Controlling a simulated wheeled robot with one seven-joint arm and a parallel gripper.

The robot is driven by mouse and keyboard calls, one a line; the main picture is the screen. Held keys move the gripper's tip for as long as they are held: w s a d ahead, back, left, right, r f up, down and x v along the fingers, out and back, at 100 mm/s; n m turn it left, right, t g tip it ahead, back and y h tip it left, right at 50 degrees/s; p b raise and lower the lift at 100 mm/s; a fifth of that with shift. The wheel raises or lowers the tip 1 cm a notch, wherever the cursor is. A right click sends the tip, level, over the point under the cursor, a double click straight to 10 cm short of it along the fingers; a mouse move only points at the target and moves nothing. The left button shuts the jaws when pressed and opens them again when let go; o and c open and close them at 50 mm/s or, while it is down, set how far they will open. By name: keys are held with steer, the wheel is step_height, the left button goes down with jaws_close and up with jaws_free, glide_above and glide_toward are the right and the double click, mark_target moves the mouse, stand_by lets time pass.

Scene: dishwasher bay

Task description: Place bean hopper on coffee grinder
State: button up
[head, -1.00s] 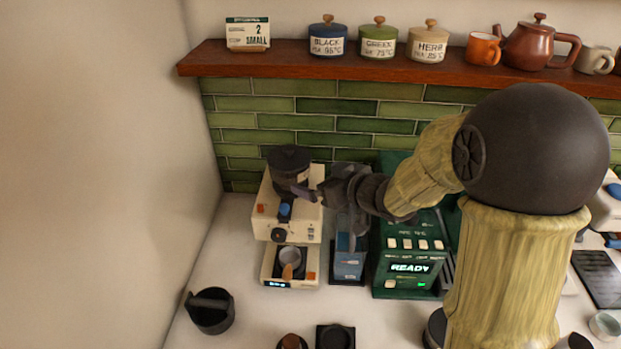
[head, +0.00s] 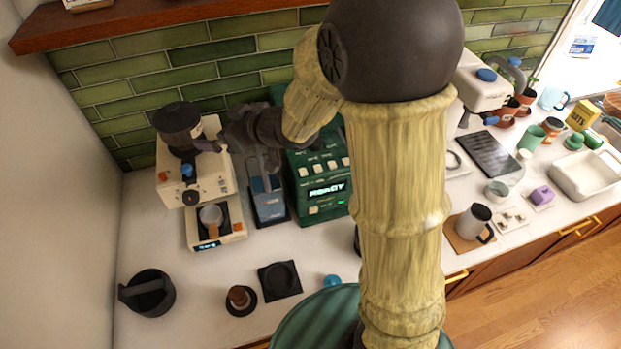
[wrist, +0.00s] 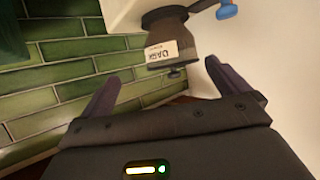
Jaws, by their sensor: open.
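The bean hopper (head: 178,128), dark with a pale label, stands upright on top of the cream coffee grinder (head: 196,180) at the left of the head view. In the wrist view the hopper (wrist: 172,62) appears upside down, with brown contents and a label, its dark collar against the grinder (wrist: 122,14). My gripper (head: 205,146) is right beside the hopper in the head view. In the wrist view my gripper (wrist: 166,84) has its fingers spread apart, with the hopper beyond and between them, and nothing held. Whether the hopper is fully seated I cannot tell.
A blue-grey device (head: 268,198) and a green machine reading READY (head: 322,185) stand right of the grinder. A black round container (head: 148,293), a tamper (head: 240,298) and a black square mat (head: 280,279) lie in front. The wooden shelf (head: 150,22) runs above.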

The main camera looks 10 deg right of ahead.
steer(key=s+d+f+m+h, duration=0.2)
steer(key=d+m+h, duration=0.15)
steer(key=d, duration=0.35)
steer(key=s+d+f+m+h, duration=0.2)
steer(key=d+h, duration=0.2)
steer(key=d, duration=0.2)
steer(key=s+d+f+m+g+h, duration=0.1)
steer(key=s+d+f+m+g, duration=0.1)
steer(key=s, duration=0.5)
steer(key=s+d+f+m+g+h, duration=0.1)
steer(key=s+d+f+g, duration=0.1)
steer(key=s+d+g, duration=0.2)
steer(key=s, duration=0.3)
steer(key=shift+s+f+m+g, duration=0.2)
steer(key=shift+f+m+g, duration=0.15)
steer(key=shift+f+g, duration=0.05)
